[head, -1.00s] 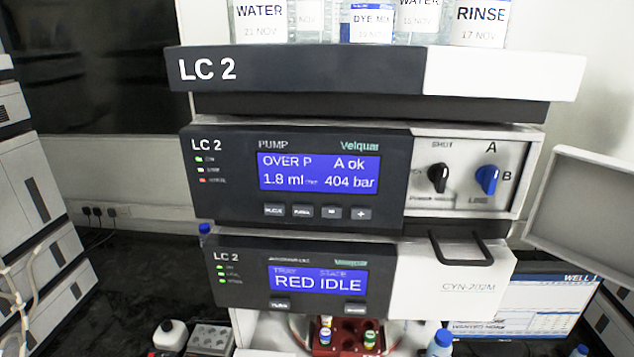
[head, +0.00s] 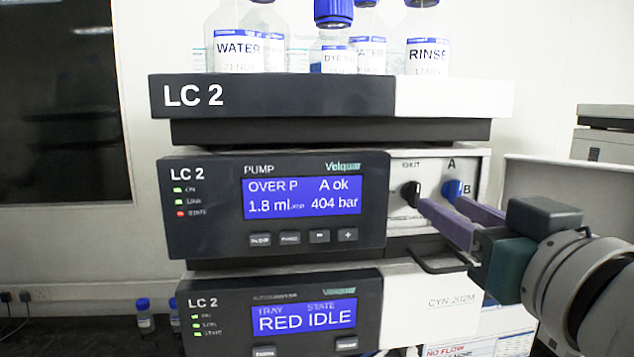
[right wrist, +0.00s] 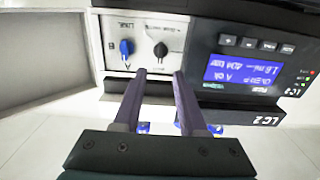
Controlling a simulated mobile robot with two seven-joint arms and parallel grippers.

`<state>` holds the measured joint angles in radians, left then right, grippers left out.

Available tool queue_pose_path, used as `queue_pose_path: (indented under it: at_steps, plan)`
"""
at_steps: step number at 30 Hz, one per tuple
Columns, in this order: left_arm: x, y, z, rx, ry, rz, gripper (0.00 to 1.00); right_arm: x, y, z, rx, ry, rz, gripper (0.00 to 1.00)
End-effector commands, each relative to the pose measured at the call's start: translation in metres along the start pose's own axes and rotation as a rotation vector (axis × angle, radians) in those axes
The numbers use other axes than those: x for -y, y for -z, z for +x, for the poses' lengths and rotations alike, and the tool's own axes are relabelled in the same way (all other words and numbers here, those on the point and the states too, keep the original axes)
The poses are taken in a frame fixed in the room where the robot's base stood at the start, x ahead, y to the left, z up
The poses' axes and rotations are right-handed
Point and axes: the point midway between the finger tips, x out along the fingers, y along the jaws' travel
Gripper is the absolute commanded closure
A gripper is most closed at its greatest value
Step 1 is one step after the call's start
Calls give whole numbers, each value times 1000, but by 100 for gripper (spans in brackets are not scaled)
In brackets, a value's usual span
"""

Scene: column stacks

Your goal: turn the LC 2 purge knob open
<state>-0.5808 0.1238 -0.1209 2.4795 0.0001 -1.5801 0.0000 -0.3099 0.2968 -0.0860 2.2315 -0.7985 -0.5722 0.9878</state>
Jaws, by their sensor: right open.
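The LC 2 pump (head: 210,215) has a light valve panel at its right. A black knob (head: 411,194) sits there under a label reading SHUT and seems to be the purge knob. A blue knob (head: 452,190) marked A and B is to its right. My right gripper (head: 442,202) is open and empty, its fingertips pointing at the panel. In the right wrist view, which is upside down, the black knob (right wrist: 161,50) lies ahead between the fingertips (right wrist: 159,73), apparently not touched. The blue knob (right wrist: 126,47) is outside the fingers. My left gripper is not in view.
The pump display (head: 302,196) reads OVER P, A ok, 1.8 ml, 404 bar. A black handle (head: 436,264) juts out below the valve panel. An open door panel (right wrist: 42,60) flanks the valve side. Bottles (head: 335,45) stand on the top tray.

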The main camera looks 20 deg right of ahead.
Motion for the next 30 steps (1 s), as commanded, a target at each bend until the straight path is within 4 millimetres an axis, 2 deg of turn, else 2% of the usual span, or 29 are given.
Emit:
queue_pose_path:
  at_steps: [1, 3, 12, 24, 26, 30]
  plan:
    - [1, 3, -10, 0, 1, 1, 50, 0, 6, 10, 0, -1, -3, 59]
    - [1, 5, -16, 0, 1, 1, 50, 0, 6, 23, -1, -1, -4, 59]
    - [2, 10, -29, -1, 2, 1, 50, 0, 2, 60, 1, -1, -1, 59]
    - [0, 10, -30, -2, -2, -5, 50, 0, 0, 68, 2, -1, 0, 59]
    - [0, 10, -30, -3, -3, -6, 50, 0, 0, 67, 2, -1, 0, 63]
    - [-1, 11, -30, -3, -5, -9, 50, 0, 0, 67, 2, -1, 0, 79]
